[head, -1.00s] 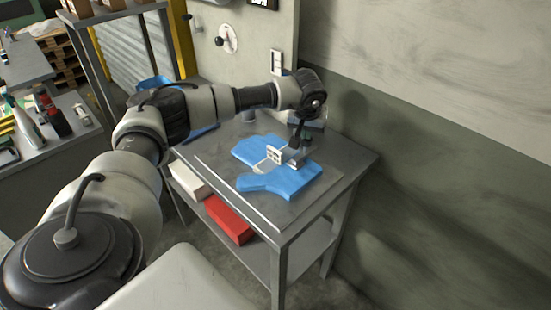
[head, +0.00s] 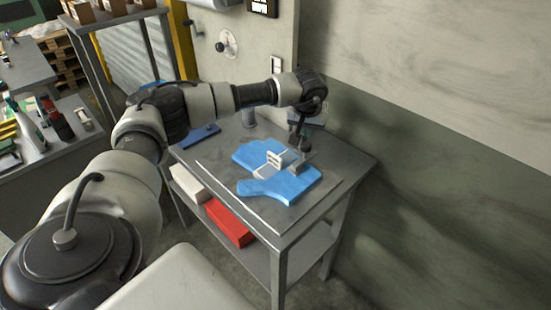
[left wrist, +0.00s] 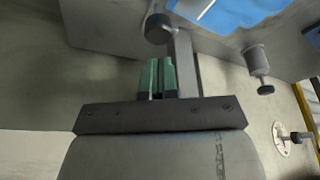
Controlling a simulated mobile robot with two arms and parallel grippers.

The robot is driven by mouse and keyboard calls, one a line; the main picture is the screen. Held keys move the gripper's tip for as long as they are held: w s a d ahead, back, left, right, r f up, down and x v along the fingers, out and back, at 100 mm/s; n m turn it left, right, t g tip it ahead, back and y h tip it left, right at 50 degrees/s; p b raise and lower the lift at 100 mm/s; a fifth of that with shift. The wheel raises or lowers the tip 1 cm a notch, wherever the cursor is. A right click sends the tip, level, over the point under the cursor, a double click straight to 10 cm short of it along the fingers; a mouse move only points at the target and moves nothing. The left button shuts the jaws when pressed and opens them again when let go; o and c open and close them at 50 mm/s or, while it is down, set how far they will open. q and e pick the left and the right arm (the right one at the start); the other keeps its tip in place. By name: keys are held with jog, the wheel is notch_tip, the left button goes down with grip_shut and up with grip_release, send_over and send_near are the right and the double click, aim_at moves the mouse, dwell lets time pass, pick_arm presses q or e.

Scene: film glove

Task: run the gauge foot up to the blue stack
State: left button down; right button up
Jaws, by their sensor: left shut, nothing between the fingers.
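The blue stack (head: 262,187), glove-shaped and flat, lies on the grey metal table. A pale gauge (head: 276,160) with a slotted face stands at the middle of the stack, with a grey block (head: 303,162) on its right side. I cannot tell whether the gauge foot touches the stack. My left gripper (head: 303,142) points down just behind the grey block. In the left wrist view its green fingers (left wrist: 157,78) are shut and empty, beside a grey bar (left wrist: 186,68) with a dark knob (left wrist: 158,28). The blue stack's edge (left wrist: 228,12) shows beyond. My right gripper is out of view.
The table (head: 335,170) stands close to the wall on the right. A grey cylinder (head: 249,118) and a dark blue item (head: 200,135) are toward its back. A red box (head: 229,222) and a white box (head: 187,184) lie on the lower shelf.

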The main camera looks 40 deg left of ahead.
pick_arm(q)
notch_tip(320, 180, up, 11)
jog(key=p, duration=0.6)
jog(key=shift+p, duration=0.35)
jog(key=shift+f, duration=0.1)
dwell(0.4)
